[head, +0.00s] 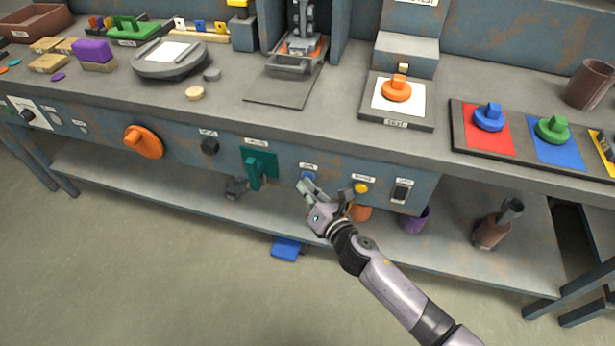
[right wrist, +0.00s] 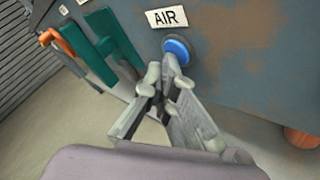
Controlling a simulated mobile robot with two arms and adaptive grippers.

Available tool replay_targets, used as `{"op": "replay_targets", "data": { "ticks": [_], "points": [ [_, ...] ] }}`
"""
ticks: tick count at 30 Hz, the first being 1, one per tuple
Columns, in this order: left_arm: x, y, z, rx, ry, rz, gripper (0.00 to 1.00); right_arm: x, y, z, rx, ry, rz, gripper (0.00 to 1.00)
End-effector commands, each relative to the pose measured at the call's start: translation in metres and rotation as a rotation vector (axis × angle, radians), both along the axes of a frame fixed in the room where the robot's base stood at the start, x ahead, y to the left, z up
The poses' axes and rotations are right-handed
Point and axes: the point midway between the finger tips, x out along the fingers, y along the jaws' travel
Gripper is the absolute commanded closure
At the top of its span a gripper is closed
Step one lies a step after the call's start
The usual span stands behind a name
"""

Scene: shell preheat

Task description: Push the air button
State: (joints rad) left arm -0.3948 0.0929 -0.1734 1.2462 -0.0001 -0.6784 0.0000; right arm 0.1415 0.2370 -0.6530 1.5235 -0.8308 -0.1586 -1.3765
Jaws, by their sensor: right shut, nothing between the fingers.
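The air button is a round blue button on the front panel of the bench, under a white AIR label (right wrist: 167,17). It shows in the right wrist view (right wrist: 178,47) and, small, in the head view (head: 308,177). My right gripper (head: 306,187) is shut and empty in front of the panel. In the right wrist view its fingertips (right wrist: 164,68) overlap the lower left edge of the button. I cannot tell whether they touch it. My left gripper is not in view.
A green lever (head: 256,168) sticks out left of the button. A yellow button (head: 361,188) and a dark switch (head: 401,191) are to its right. An orange knob (head: 143,142) is farther left. A lower shelf (head: 180,195) runs beneath the panel.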

Motion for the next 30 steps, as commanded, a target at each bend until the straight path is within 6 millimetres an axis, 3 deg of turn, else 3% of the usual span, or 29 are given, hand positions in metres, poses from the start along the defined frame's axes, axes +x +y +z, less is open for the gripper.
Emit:
{"op": "replay_targets", "data": {
  "ticks": [14, 30],
  "points": [
    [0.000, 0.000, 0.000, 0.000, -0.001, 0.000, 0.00, 0.002, -0.001, 0.000, -0.001, -0.001, -0.001, 1.00],
    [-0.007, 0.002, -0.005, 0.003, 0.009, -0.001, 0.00, -0.014, 0.004, 0.001, 0.000, -0.001, -0.001, 1.00]
  ]
}}
